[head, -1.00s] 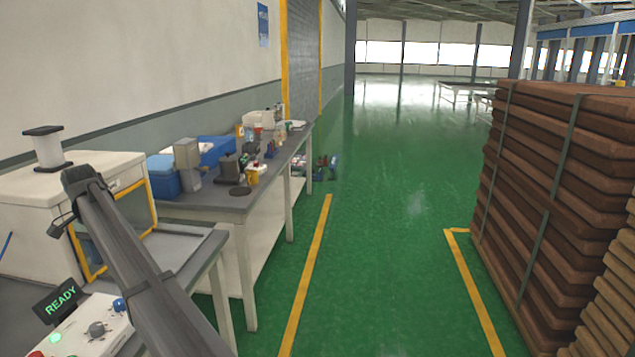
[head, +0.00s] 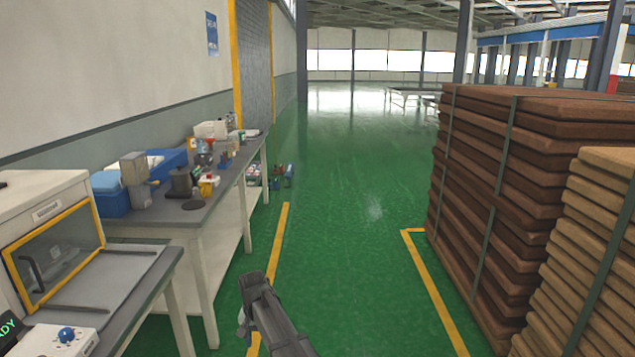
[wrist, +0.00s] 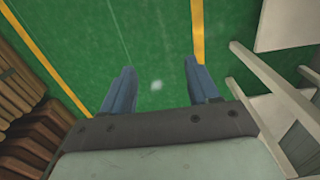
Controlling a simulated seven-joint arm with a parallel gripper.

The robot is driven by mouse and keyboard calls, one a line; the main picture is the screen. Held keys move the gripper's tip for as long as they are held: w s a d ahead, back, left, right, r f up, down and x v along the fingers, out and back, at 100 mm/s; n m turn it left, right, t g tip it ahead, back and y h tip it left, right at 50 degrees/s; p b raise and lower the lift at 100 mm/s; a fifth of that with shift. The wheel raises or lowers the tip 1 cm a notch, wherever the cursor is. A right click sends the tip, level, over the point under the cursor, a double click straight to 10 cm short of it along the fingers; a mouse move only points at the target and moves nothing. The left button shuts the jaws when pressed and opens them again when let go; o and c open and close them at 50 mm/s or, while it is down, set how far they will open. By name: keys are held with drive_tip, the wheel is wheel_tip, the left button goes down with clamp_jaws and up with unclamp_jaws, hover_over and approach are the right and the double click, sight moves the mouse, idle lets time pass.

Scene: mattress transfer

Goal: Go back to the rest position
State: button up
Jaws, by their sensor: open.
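My gripper (wrist: 158,82) shows in the wrist view with its two blue-grey fingers spread apart. Nothing is between the fingers; only green floor shows there. In the head view my arm reaches up from the bottom edge, over the green floor and the yellow line, to the right of the bench. The gripper's fingers are mostly hidden behind the arm in that view.
A grey-topped workbench (head: 215,207) with several items stands at left. A white machine (head: 28,205) with a yellow-framed window and a control box (head: 62,341) are nearer. Strapped stacks of brown slabs (head: 490,190) stand at right. The green aisle (head: 345,240) between is clear.

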drive_tip(key=s+d+f, duration=0.5)
drive_tip(key=s+d, duration=0.1)
drive_tip(key=d, duration=0.5)
drive_tip(key=s+d+f, duration=0.4)
drive_tip(key=s+d, duration=0.1)
drive_tip(key=d, duration=0.7)
drive_tip(key=s+d+f, duration=0.5)
drive_tip(key=s+d, duration=0.1)
drive_tip(key=d, duration=0.5)
drive_tip(key=s+f+g, duration=0.3)
drive_tip(key=s+f, duration=0.7)
drive_tip(key=s, duration=0.5)
drive_tip(key=s+f+g, duration=0.3)
drive_tip(key=s+f, duration=0.7)
drive_tip(key=s, duration=0.4)
drive_tip(key=shift+s+d+f+g, duration=0.15)
drive_tip(key=shift+s+f+g, duration=0.05)
drive_tip(key=shift+s+g, duration=0.2)
